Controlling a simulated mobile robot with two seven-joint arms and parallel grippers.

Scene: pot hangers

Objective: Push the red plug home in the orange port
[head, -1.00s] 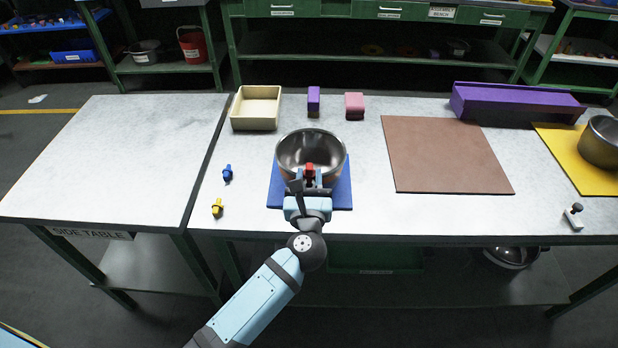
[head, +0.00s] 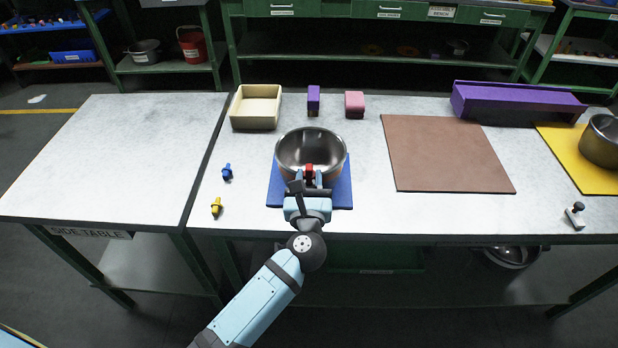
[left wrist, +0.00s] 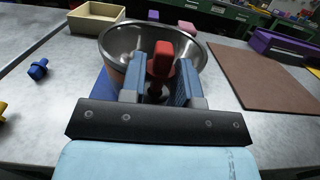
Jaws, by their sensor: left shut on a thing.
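The red plug (head: 309,169) is between the fingers of my left gripper (head: 308,180), which is shut on it. In the left wrist view the plug (left wrist: 161,56) stands upright between the two blue fingers (left wrist: 159,80), with a dark part below its red top. It is at the near side of a steel pot (head: 311,148) that stands on a blue mat (head: 342,193). I cannot make out the orange port; the gripper and plug cover that near side. I cannot tell how deep the plug sits. My right gripper is not in view.
A blue plug (head: 227,172) and a yellow plug (head: 216,206) lie left of the mat. A cream tray (head: 255,122), purple block (head: 313,100) and pink block (head: 354,104) stand behind. A brown board (head: 445,155) lies to the right. The side table (head: 110,150) is bare.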

